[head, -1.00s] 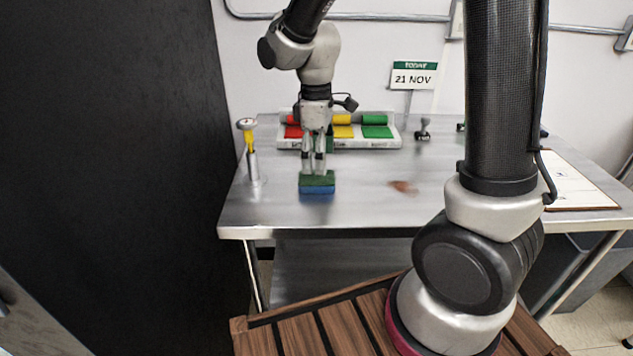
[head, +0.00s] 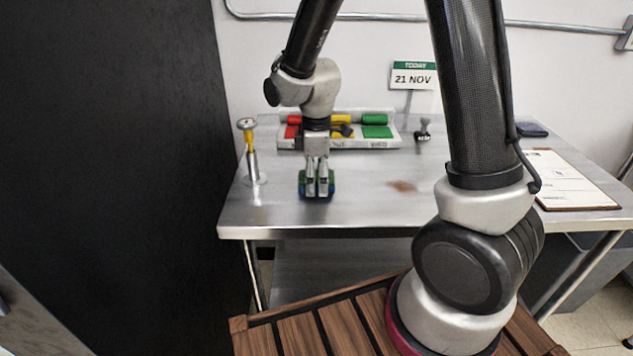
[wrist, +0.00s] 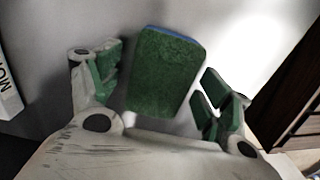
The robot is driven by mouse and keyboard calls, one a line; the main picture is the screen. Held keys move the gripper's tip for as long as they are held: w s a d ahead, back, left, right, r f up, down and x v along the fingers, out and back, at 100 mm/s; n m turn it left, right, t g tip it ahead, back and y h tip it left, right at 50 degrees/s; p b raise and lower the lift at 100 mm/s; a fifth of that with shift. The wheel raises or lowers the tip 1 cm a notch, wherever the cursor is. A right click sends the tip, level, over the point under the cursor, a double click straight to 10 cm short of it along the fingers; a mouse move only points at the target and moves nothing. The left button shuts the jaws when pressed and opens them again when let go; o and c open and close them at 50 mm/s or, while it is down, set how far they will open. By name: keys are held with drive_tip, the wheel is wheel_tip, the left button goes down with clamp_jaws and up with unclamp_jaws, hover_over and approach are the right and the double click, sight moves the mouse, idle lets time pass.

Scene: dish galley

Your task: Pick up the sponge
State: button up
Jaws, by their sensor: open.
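The sponge (head: 302,184) has a green top and a blue lower part and lies on the steel table near its front left. My gripper (head: 317,192) is lowered in front of it and covers its middle in the head view. In the wrist view the sponge (wrist: 165,72) sits between the two open fingers of my gripper (wrist: 165,95), with a gap on each side. The green pads of the fingers face it. Whether the fingertips touch the table cannot be told.
A white tray (head: 376,143) with red, yellow and green items stands behind. A date sign (head: 413,78), a small stamp (head: 423,130) and a clipboard (head: 565,180) are to the right. A brownish stain (head: 402,186) marks the clear tabletop.

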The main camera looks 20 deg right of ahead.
sight(316, 177)
drive_tip(key=shift+c, duration=0.4)
drive_tip(key=c, duration=0.7)
wheel_tip(316, 177, up, 10)
drive_tip(key=shift+r, duration=0.1)
drive_tip(key=shift+o, duration=0.6)
drive_tip(key=shift+a+f, duration=0.1)
drive_tip(key=shift+f, duration=0.1)
drive_tip(key=c, duration=0.4)
